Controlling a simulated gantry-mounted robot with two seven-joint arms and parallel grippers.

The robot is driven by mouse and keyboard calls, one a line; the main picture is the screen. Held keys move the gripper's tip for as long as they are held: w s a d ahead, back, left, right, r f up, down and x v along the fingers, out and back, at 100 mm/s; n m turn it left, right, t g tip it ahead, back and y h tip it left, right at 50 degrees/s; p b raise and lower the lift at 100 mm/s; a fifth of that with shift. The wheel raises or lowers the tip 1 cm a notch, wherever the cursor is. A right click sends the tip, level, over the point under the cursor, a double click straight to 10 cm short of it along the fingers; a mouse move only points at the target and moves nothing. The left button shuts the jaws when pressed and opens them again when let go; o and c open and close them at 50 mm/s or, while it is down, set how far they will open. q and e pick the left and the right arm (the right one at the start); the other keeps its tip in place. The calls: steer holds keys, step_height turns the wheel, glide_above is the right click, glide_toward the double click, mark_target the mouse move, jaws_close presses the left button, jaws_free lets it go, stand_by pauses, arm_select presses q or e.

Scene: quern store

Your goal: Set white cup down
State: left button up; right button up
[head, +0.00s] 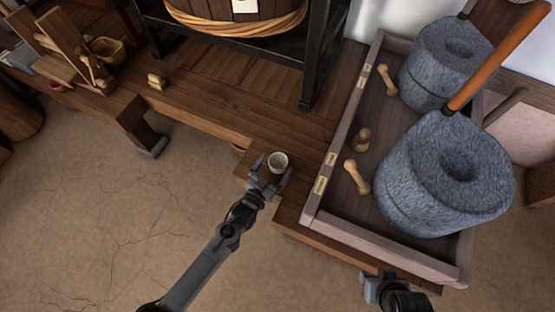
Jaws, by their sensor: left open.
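I cannot tell whether the fingers touch the cup. My right gripper (384,286) is at the bottom right, in front of the tray's near edge. Its fingers are not clear enough to read.
The wooden-framed tray (325,172) on the right holds two grey stone querns (444,185), wooden pegs (357,177) and a small brown figure (362,139). A black metal rack (313,60) stands behind. Bare floor (110,220) lies to the left.

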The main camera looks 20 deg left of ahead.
arm_select(q)
steer(key=s+a+r+g+y+p, duration=0.1)
steer(key=s+a+r+g, duration=0.2)
steer(key=s, duration=0.5)
steer(key=s+a+r+n+g+y+p, duration=0.1)
steer(key=s+a+r+g, duration=0.2)
steer(key=s+g, duration=0.3)
steer(key=s+a+r+g+y+p, duration=0.1)
steer(key=s+a+r+g, duration=0.2)
steer(key=s, duration=0.9)
step_height(320, 180, up, 3)
steer(key=shift+a+f+g+y, duration=0.2)
steer(key=shift+g+y, duration=0.2)
steer(key=shift+g, duration=0.6)
